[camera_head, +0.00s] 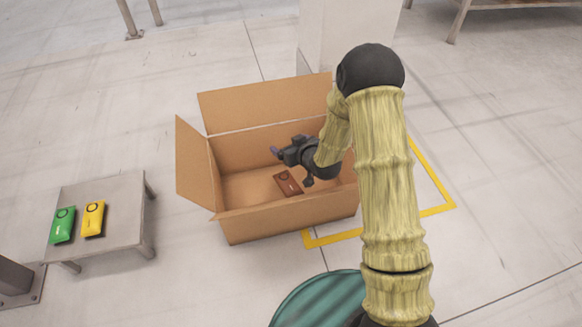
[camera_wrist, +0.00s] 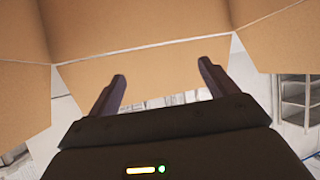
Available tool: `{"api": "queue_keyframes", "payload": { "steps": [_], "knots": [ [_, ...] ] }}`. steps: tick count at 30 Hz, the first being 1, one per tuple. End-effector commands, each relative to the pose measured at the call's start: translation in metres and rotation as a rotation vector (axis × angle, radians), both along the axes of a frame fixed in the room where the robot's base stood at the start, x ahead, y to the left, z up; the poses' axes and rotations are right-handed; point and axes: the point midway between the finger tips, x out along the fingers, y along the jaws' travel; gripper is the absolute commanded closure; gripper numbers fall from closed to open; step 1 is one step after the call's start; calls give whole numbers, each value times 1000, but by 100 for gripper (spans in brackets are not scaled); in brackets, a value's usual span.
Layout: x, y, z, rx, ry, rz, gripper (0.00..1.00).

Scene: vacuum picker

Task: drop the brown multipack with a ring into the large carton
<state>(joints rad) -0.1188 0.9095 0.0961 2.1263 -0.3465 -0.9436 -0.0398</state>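The large carton (camera_head: 262,223) stands open on the floor in the head view, its flaps spread outward. The brown multipack (camera_head: 286,184), with a dark ring mark on it, lies on the carton's bottom. My gripper (camera_head: 289,164) is over the carton's opening, above the multipack and apart from it as far as I can tell. In the wrist view my gripper (camera_wrist: 163,71) has its two fingers wide apart with nothing between them. Carton walls (camera_wrist: 140,25) fill the upper part of that view, where the multipack does not show.
A low grey table (camera_head: 114,196) at the left holds a green pack (camera_head: 62,226) and a yellow pack (camera_head: 93,219). A pale pillar (camera_head: 345,35) stands behind the carton. Yellow floor tape (camera_head: 433,211) runs to its right. The floor between table and carton is clear.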

Motion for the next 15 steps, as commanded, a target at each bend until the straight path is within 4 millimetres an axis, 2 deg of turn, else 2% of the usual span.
{"api": "queue_keyframes", "payload": {
  "steps": [8,15],
  "knots": [
    [0,0,2,-1,1,0,15],
    [0,0,30,0,0,-1,15]
  ]
}}
